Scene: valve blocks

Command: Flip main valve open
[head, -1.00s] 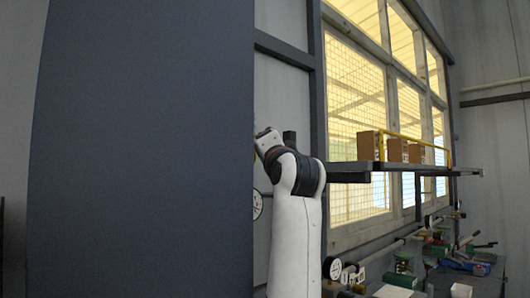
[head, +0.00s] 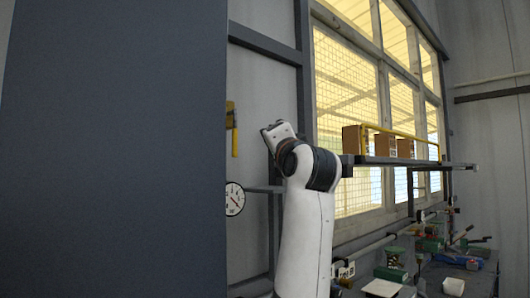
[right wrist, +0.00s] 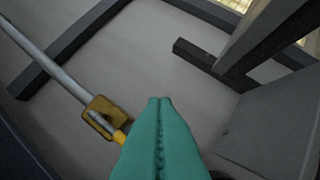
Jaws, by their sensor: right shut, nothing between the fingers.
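The yellow valve (head: 231,122) is on the wall just right of the large dark panel, with a narrow handle hanging down. In the right wrist view, a yellow block (right wrist: 101,117) sits on a grey pipe, and its handle (right wrist: 119,136) runs partly behind my fingers. My right gripper (right wrist: 160,99) shows two teal fingers pressed together, empty, just right of the yellow block. I cannot tell whether they touch the handle. In the head view my right arm stands to the right of the valve, and its fingertips are not clear. My left gripper is not in view.
A large dark panel (head: 115,150) fills the left of the head view. A round gauge (head: 234,199) is below the valve. A shelf (head: 400,162) with brown boxes (head: 352,140) projects at right. Dark beams (right wrist: 225,62) stand out beyond my fingers.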

